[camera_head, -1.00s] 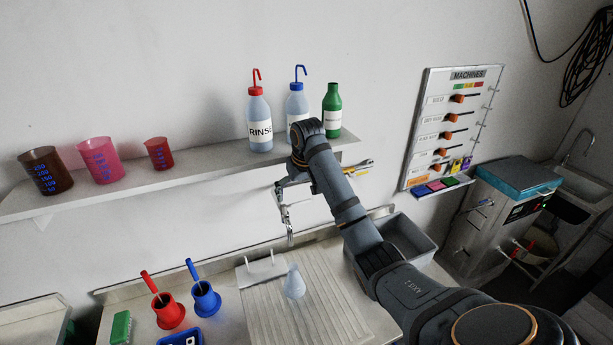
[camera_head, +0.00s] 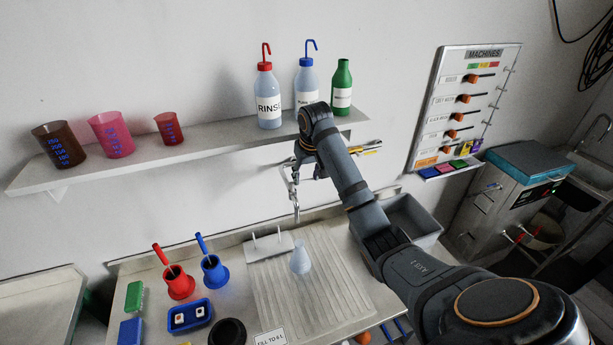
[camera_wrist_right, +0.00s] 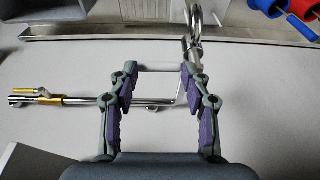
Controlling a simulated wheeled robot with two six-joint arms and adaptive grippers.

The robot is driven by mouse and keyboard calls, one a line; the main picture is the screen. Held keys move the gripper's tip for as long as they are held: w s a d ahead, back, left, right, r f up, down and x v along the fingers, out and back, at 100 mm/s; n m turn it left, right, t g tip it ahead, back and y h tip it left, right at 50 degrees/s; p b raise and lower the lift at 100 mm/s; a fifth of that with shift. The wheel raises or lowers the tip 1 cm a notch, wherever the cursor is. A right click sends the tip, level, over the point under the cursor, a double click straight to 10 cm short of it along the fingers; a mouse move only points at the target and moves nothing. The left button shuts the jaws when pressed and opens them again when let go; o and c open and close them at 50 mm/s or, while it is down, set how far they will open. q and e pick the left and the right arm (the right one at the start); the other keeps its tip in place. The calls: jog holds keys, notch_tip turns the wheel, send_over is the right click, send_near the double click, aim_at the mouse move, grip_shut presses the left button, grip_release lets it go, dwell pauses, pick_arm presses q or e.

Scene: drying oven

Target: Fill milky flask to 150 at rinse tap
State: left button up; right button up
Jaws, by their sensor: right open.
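The milky flask (camera_head: 300,258), a pale conical flask, stands upright on the ribbed drainboard (camera_head: 335,295). The tap (camera_head: 294,192) is a metal spout on the wall behind it, and the flask stands below and in front of it. My right gripper (camera_head: 303,165) is at the wall below the shelf, beside the upper part of the tap. In the right wrist view its two fingers (camera_wrist_right: 157,100) are apart, with metal tap parts (camera_wrist_right: 194,45) by one finger and a horizontal pipe (camera_wrist_right: 85,101) behind. I cannot tell whether they touch. My left gripper is out of view.
A shelf (camera_head: 210,142) above holds several beakers at the left and the RINSE bottle (camera_head: 268,97) with two others. A grey basin (camera_head: 410,222) is right of the drainboard. Red (camera_head: 179,284) and blue holders (camera_head: 214,272) stand left of it.

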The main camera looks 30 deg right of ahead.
jog(key=shift+s+a+f, duration=0.15)
jog(key=shift+f, duration=0.1)
jog(key=c, duration=0.5)
jog(key=shift+a, duration=0.2)
grip_shut()
jog(key=shift+s+a+f+m+h, duration=0.1)
jog(key=shift+s+a+m+h, duration=0.1)
jog(key=shift+m, duration=0.65)
jog(key=shift+s+a+m+h, duration=0.15)
jog(key=shift+m+h, duration=0.05)
jog(key=shift+m, duration=0.65)
jog(key=m, duration=0.1)
jog(key=a+m+g, duration=0.1)
jog(key=m, duration=0.1)
jog(key=shift+s+h, duration=0.3)
jog(key=shift+s, duration=0.05)
jog(key=shift+f, duration=0.1)
dwell(1.6)
